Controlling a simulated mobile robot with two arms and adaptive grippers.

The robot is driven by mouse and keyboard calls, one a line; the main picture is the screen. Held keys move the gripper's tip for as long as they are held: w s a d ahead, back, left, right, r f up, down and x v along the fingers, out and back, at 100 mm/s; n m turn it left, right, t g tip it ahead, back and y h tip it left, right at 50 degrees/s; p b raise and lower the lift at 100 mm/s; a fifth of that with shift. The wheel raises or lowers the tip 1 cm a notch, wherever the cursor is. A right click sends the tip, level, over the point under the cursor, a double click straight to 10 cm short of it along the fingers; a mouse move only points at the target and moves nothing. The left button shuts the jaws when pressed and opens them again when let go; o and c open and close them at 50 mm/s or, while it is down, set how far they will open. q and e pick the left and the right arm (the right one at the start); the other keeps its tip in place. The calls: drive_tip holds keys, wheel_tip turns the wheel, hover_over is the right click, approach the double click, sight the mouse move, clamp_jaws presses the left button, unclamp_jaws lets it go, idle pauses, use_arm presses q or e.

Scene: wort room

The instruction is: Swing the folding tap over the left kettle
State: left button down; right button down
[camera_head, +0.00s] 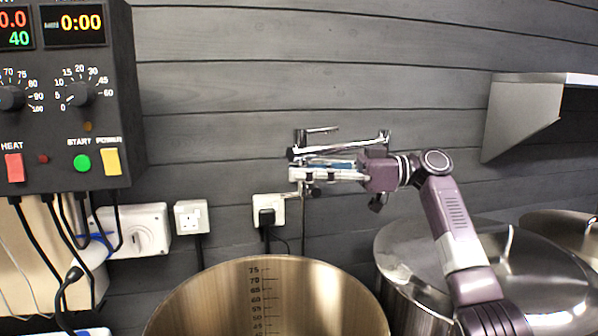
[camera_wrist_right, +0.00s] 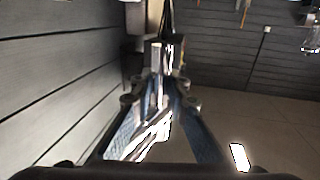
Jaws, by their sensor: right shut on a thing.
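The chrome folding tap (camera_head: 345,148) is mounted on the dark plank wall, behind and above the left kettle. Its jointed arm lies along the wall, and a spout end hangs down near the gripper's tip. The left kettle (camera_head: 200,300) is open and empty-looking, with a volume scale inside. My right gripper (camera_head: 303,174) reaches in from the right, above the kettle's back rim, and is shut on the tap. In the right wrist view, shiny chrome of the tap (camera_wrist_right: 152,135) lies between the fingers. The fingers hide part of the tap. My left gripper is not in view.
A lidded kettle (camera_head: 400,255) stands at the right under my right arm. A black control box (camera_head: 125,110) hangs at the upper left, with cables below it. Sockets (camera_head: 192,217) are on the wall. A steel hood (camera_head: 520,120) juts out at the upper right.

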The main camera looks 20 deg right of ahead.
idle(0.3)
drive_tip(key=c, duration=1.8)
unclamp_jaws()
drive_tip(key=shift+c, duration=0.2)
drive_tip(key=v, duration=1.2)
